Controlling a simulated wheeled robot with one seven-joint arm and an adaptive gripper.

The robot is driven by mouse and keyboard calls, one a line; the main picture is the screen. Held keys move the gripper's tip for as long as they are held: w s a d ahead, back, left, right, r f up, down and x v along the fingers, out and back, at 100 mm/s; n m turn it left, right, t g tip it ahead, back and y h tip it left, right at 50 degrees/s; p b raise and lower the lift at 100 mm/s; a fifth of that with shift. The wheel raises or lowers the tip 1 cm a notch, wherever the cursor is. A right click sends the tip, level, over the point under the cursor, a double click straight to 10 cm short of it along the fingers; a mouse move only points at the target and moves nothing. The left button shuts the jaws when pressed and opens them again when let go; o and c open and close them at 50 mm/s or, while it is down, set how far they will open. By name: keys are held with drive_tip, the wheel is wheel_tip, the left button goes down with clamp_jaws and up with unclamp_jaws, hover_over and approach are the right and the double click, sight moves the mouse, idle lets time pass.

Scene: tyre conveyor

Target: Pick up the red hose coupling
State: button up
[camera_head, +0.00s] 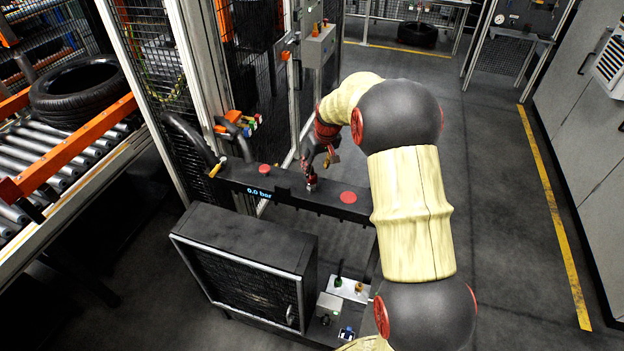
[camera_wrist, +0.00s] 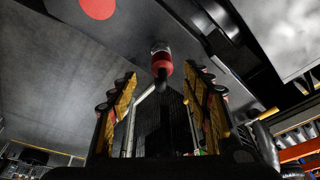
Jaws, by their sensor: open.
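The red hose coupling (camera_wrist: 162,65), with a silver collar and a black stem, shows in the wrist view between the two fingertips. In the head view the coupling (camera_head: 311,184) is small, standing at the top of a black bar (camera_head: 232,181) that reads "0.0 bar". My gripper (camera_head: 318,160) is open just above it in the head view. In the wrist view my gripper (camera_wrist: 160,75) has its yellow and black fingers on either side, with visible gaps to the coupling. Nothing is held.
Flat red discs (camera_head: 348,197) sit on the bar on both sides of the coupling. A black box with a mesh front (camera_head: 250,268) stands below. A black hose (camera_head: 190,138) and fence posts are at left. A tyre (camera_head: 83,90) lies on the roller conveyor. Floor at right is clear.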

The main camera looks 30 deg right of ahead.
sight(312, 175)
drive_tip(key=shift+n, duration=0.3)
drive_tip(key=x, duration=0.5)
drive_tip(key=b+x, duration=0.1)
drive_tip(key=x, duration=0.1)
drive_tip(key=shift+w+a+f, duration=0.15)
drive_tip(key=shift+w+f, duration=0.15)
drive_tip(key=shift+w, duration=0.2)
drive_tip(key=shift+c, duration=0.8)
clamp_jaws()
drive_tip(key=shift+r, duration=0.1)
